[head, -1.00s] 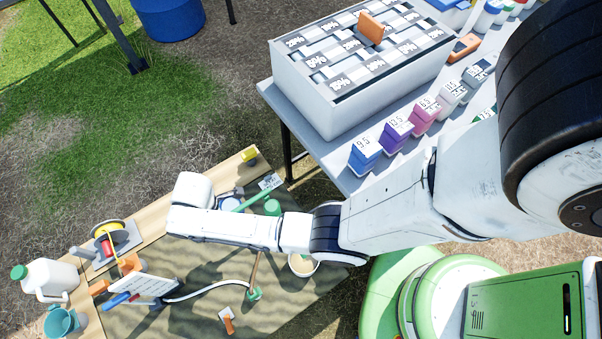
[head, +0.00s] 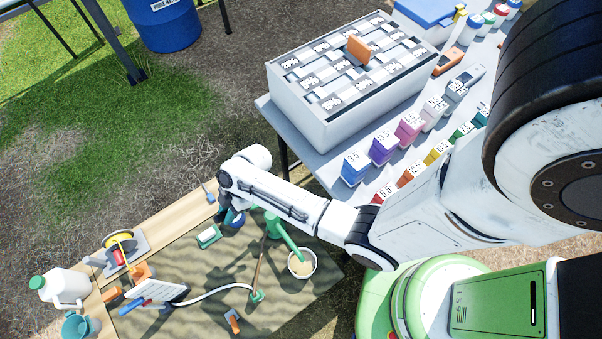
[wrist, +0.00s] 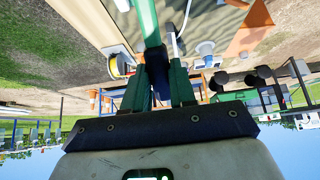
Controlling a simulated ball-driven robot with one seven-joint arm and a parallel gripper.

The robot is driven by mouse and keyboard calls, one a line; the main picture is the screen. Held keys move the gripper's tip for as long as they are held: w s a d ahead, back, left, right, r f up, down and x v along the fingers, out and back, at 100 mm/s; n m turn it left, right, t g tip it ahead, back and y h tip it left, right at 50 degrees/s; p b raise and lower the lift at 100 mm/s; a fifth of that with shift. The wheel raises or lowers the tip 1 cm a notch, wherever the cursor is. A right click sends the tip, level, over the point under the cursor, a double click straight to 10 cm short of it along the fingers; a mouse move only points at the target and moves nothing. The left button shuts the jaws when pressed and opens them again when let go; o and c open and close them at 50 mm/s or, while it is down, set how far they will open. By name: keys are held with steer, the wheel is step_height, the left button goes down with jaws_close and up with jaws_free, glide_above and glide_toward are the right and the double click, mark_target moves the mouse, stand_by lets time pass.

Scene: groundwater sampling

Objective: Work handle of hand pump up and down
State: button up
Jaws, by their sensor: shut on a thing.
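The green hand pump (head: 272,228) stands on the mat, its spout slanting down to a white bucket (head: 314,268) with tan contents. In the head view my arm crosses above the pump and hides most of its handle. In the wrist view the green handle (wrist: 147,22) runs down from the top edge to a dark end between my fingers. My gripper (wrist: 158,85) is shut on that end. In the head view my gripper (head: 224,208) is partly hidden and small, left of the pump.
A reel, jug and teal cup stand at left. A table with a white sample box (head: 325,128) and coloured bottles stands close behind my arm.

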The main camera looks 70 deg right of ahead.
steer(key=shift+s+d+r, duration=0.1)
steer(key=shift+d+r, duration=0.05)
steer(key=shift+r, duration=0.1)
steer(key=w+a+f+g+h+b, duration=0.2)
steer(key=a+f+g+h+b, duration=0.1)
steer(key=f, duration=0.5)
steer(key=shift+w+a+g+h+b, duration=0.2)
steer(key=shift+g+h+b, duration=0.1)
steer(key=shift+h+b, duration=0.7)
steer(key=shift+w+a+f+g+h+b, duration=0.15)
steer(key=shift+f+g+h+b, duration=0.2)
steer(key=shift+b, duration=0.2)
steer(key=o, duration=1)
steer(key=shift+a, duration=0.1)
steer(key=shift+c, duration=0.2)
